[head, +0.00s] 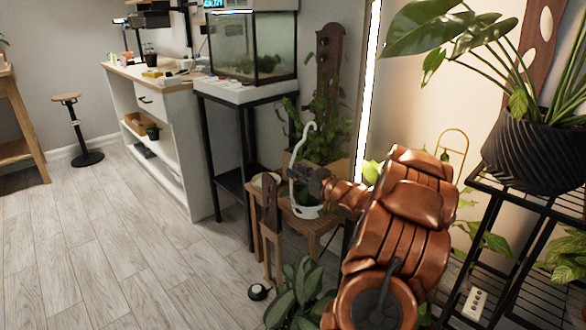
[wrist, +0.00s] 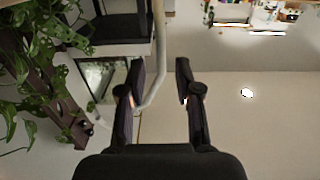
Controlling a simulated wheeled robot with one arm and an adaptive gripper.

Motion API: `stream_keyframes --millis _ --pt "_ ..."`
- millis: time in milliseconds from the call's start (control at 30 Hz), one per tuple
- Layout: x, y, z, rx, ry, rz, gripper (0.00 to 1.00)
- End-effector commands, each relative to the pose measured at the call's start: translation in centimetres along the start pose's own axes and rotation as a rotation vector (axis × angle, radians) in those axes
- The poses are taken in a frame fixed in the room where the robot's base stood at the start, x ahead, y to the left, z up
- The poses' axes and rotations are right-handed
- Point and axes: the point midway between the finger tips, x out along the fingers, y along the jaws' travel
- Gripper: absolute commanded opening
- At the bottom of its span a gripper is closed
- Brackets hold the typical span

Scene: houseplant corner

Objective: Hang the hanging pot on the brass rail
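The white hanging pot (head: 306,211) stands on a small wooden stool (head: 325,221) in the head view. Its tall white hanger (head: 294,160) rises from it and ends in a hook at the top. My gripper (head: 318,183) is right beside the hanger, above the pot, and partly covers it. In the wrist view my gripper (wrist: 160,85) has its two fingers apart.
A black wire shelf (head: 500,230) with a dark ribbed planter (head: 535,150) stands at the right. A glass tank (head: 250,45) on a black-legged stand is behind the stool. A leafy plant (head: 300,290) stands on the floor in front.

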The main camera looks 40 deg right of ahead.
Motion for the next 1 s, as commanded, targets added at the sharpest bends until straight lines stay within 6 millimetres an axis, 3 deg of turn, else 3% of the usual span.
stream_keyframes --millis 500,733,1000 --pt "-7.2 0.1 -0.1 0.002 0.001 0.001 0.34" --pt "-8.6 0.0 0.1 0.001 -0.002 -0.001 0.34" --pt "-8.7 -0.1 0.1 0.000 -0.003 -0.001 0.34"
